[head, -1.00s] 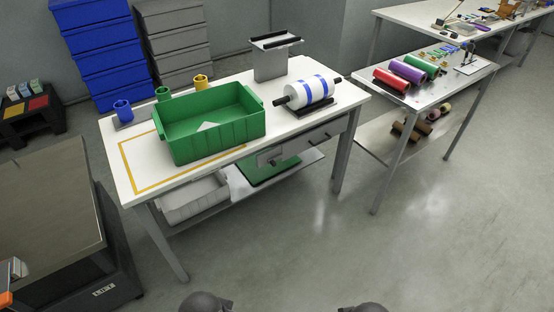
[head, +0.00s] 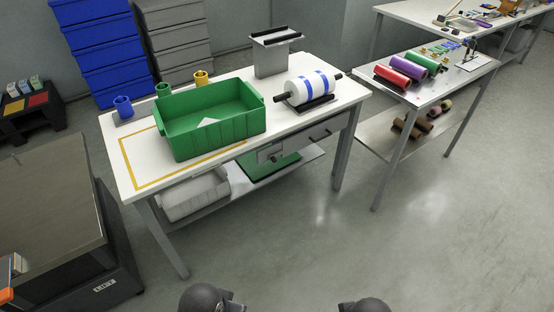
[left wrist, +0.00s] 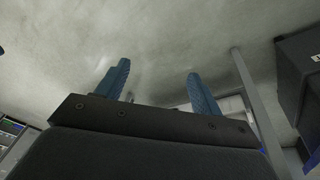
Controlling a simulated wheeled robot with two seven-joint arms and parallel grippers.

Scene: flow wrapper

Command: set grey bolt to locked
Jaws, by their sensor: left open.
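A small grey fitting (head: 269,155), which looks like the grey bolt, sits on the front under the white table's top, left of a drawer (head: 318,133) with a dark handle. It is too small to tell whether it is locked. My left gripper (left wrist: 158,88) shows in the left wrist view with its two blue fingers apart and nothing between them. It points toward bare floor, away from the bolt. In the head view neither gripper shows; only dark rounded parts of my arms are at the bottom edge. My right gripper is out of view.
The white table (head: 140,150) bears a green bin (head: 190,145), a blue-and-white roll (head: 309,88) on a stand, and coloured cups. A side table with film rolls stands right. Floor in front is clear.

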